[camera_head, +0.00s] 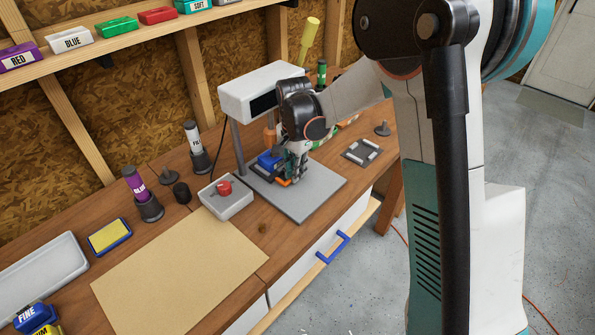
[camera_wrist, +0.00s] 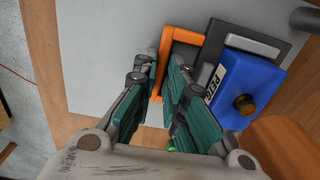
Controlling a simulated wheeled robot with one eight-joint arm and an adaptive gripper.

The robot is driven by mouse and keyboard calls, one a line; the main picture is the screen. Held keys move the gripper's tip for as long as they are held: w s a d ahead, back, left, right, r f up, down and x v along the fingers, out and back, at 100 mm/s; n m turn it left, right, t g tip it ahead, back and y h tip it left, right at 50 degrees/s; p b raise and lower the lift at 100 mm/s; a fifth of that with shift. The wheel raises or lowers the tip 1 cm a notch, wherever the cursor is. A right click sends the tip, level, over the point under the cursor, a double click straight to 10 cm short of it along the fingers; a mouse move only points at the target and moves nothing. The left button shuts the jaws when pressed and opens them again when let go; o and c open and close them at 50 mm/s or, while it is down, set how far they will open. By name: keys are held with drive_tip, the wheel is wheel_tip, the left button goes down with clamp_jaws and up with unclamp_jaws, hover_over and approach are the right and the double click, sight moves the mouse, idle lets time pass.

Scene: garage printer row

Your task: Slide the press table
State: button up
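The press (camera_head: 262,92) has a white rectangular head on a grey post above a flat light-grey base plate (camera_head: 312,196). In the wrist view a dark-grey sliding table (camera_wrist: 215,42) lies on the pale plate (camera_wrist: 110,40). It carries an orange U-shaped handle (camera_wrist: 184,32) and a blue block (camera_wrist: 250,85) labelled PETG with a brass knob. My gripper (camera_wrist: 165,68) reaches down over the plate. Its teal-padded fingers stand close on either side of the handle's bar, and seem shut on it. In the head view my gripper (camera_head: 291,178) partly hides the table and handle.
A white box with a red button (camera_head: 226,190) stands left of the plate. A dark square frame (camera_head: 362,152) lies to the right. A tan mat (camera_head: 180,268) covers the front left of the wooden bench. A blue drawer handle (camera_head: 333,247) sticks out at the bench front.

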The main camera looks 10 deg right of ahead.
drive_tip(key=o, duration=0.3)
drive_tip(key=shift+w+a, duration=0.15)
drive_tip(key=shift+w, duration=0.05)
wheel_tip(320, 180, up, 12)
idle(0.5)
